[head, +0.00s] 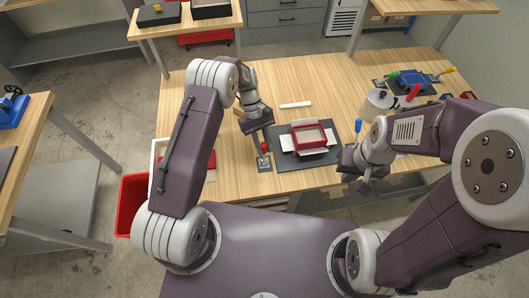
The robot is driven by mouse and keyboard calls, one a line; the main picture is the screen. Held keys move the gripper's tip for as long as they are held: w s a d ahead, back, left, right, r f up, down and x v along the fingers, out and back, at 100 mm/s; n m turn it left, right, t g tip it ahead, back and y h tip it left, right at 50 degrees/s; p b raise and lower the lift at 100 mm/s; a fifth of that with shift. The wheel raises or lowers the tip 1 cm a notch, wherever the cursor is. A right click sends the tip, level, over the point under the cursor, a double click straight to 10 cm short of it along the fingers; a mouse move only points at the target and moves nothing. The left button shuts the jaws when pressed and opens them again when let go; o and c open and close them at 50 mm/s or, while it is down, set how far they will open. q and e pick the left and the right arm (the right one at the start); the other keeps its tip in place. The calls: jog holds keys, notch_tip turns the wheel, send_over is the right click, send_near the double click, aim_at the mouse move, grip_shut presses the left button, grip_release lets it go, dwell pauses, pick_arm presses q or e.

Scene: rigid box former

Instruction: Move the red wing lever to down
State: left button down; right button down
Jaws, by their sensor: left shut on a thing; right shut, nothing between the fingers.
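The box former is a dark plate (327,169) on the wooden table, with a red-walled frame (314,150) and white card flaps spread around it. My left gripper (262,152) is at the left side of the plate, pointing down and shut on a small red part (264,146), which appears to be the red wing lever. The fingers hide much of it, so its exact position is hard to tell. My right gripper (354,176) is shut and empty, near the table's front edge, right of the plate. A blue handle (358,125) stands at the plate's right side.
A white strip (296,105) lies behind the plate. A silver pot-like object (379,100), a red upright handle (413,92) and a blue fixture (412,79) stand at the back right. A red bin (130,200) is on the floor at left.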

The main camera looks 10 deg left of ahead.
pick_arm(q)
jog(key=shift+w+a+f+g+b, duration=0.1)
jog(key=shift+w+a+g+b, duration=0.05)
jog(key=shift+w+g+b, duration=0.25)
jog(key=c, duration=1.3)
grip_release()
jog(key=shift+o, duration=0.2)
jog(key=shift+w+a+r, duration=0.1)
jog(key=shift+w+r, duration=0.1)
jog(key=shift+r, duration=0.05)
jog(key=b+v, duration=0.2)
jog(key=v, duration=0.6)
jog(key=shift+a+r+b, duration=0.2)
jog(key=shift+b, duration=0.15)
